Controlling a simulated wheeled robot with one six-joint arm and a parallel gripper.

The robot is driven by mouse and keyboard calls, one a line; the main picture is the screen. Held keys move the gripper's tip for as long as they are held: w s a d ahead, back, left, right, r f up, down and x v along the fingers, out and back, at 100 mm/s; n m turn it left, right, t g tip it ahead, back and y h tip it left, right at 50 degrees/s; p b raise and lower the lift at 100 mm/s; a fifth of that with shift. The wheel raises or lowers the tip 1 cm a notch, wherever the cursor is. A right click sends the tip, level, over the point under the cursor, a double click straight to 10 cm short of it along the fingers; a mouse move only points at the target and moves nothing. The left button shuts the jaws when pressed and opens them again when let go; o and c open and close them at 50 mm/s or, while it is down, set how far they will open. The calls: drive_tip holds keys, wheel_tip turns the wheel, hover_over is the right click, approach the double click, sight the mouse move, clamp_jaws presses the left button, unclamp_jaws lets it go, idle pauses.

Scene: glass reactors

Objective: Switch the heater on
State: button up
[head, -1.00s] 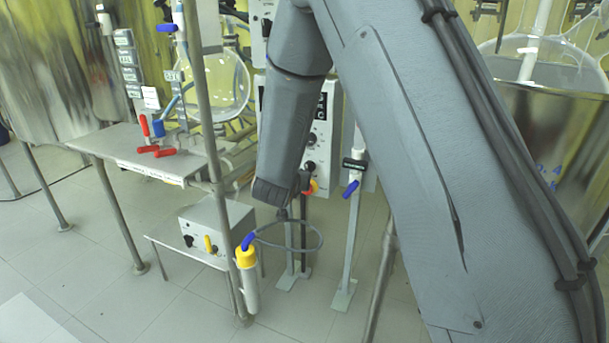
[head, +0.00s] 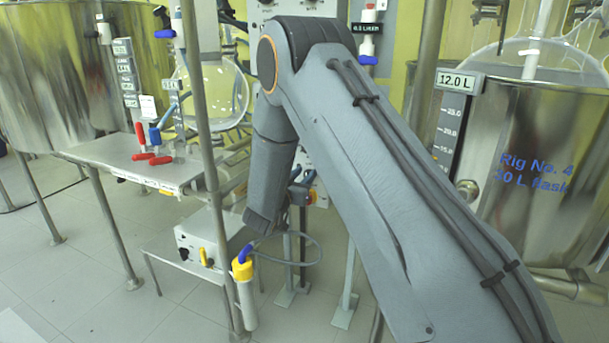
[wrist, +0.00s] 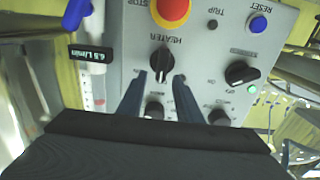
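The heater knob (wrist: 161,61) is a black rotary knob on a grey control panel (wrist: 210,62), which looks upside down in the wrist view. Its white pointer mark faces the bottom of the picture. My gripper (wrist: 160,80) is open, with one blue finger on each side of the knob's lower end. I cannot tell whether the fingers touch it. In the head view my gripper (head: 302,188) is in front of the panel, and my arm hides most of the panel and the knob.
A red stop button (wrist: 173,10), a blue reset button (wrist: 259,23), another black knob (wrist: 241,73) and a lit green lamp (wrist: 252,89) surround the knob. A flow meter tag (wrist: 90,53) is left.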

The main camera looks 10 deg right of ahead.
drive_tip(key=shift+w+d, duration=0.25)
drive_tip(key=shift+w, duration=0.1)
clamp_jaws()
